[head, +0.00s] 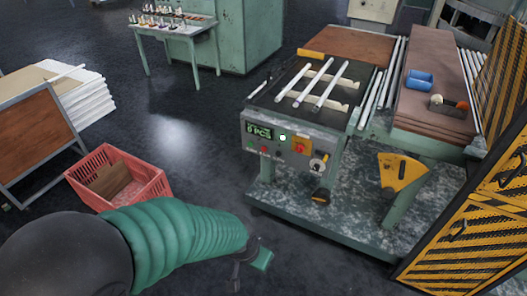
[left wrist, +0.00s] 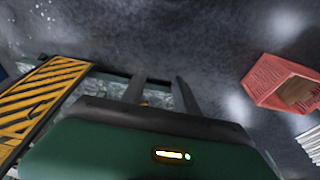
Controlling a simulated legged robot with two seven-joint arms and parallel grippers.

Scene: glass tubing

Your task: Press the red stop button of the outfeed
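The outfeed's control panel (head: 285,147) is on the front of the green machine, with a lit display reading "PCS". A red button on a yellow square (head: 300,147) sits right of the panel's middle. Smaller red spots show lower left of it; their kind is too small to tell. My left gripper (head: 250,266) hangs low, in front of and below the panel, well apart from it. In the left wrist view its two dark fingers (left wrist: 161,92) stand apart with nothing seen between them. My right gripper is not in view.
White glass tubes (head: 318,86) lie on the machine top. A yellow-black striped guard (head: 470,235) stands at the right. A red crate (head: 118,178) sits on the floor at left, and a green base plate (head: 330,215) extends below the machine. Open floor lies between crate and machine.

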